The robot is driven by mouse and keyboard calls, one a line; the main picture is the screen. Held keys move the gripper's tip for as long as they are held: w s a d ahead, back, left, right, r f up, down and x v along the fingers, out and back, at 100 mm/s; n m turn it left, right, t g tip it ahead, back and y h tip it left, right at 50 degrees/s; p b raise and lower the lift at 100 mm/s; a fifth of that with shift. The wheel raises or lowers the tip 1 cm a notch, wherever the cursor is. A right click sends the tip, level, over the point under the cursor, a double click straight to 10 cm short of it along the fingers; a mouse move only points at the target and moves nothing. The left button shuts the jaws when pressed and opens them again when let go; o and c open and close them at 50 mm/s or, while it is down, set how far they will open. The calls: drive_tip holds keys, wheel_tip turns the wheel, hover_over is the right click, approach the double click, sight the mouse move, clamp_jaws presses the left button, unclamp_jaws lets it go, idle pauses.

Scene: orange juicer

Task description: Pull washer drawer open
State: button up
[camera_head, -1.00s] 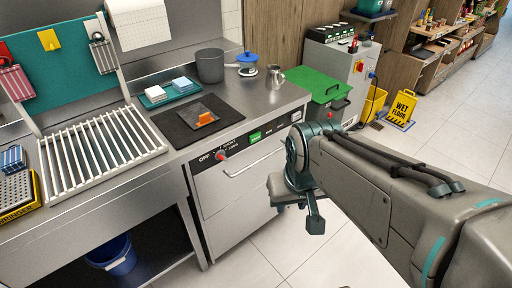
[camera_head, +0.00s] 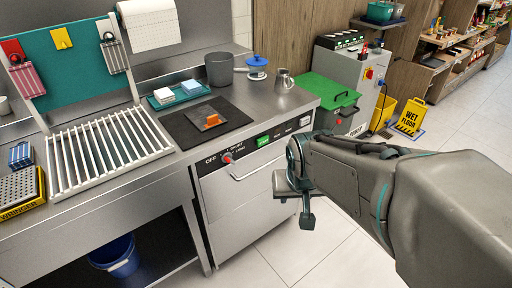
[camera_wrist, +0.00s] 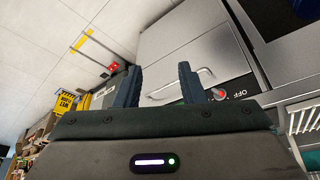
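The washer (camera_head: 245,200) is a steel unit under the counter, with a black control strip holding a red knob and a green display. Its drawer front has a silver bar handle (camera_head: 258,164) below the strip and looks closed. The handle also shows in the wrist view (camera_wrist: 182,88), beyond and between my fingers. My gripper (camera_head: 294,200) is in front of the washer's right side, a little lower than the handle. In the wrist view my gripper (camera_wrist: 160,80) has its two dark fingers spread apart with nothing between them. Its fingers appear apart from the handle.
A white rack (camera_head: 105,150) and a dark mat (camera_head: 205,122) lie on the counter. A yellow wet floor sign (camera_head: 409,115) stands farther back. The tiled floor before the washer is clear.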

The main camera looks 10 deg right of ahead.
drive_tip(key=w+d+f+m+t+b, duration=0.1)
drive_tip(key=w+f+m+t+b, duration=0.15)
drive_tip(key=w+f+b, duration=0.7)
drive_tip(key=m+t+y+b, duration=0.2)
drive_tip(key=m+t+b, duration=0.8)
drive_tip(key=m+t, duration=0.4)
approach(269, 163)
drive_tip(key=shift+g, duration=0.35)
drive_tip(key=w, duration=0.3)
drive_tip(key=w+r+b, duration=0.1)
drive_tip(key=w, duration=0.6)
drive_tip(key=shift+a+r, duration=0.35)
clamp_jaws()
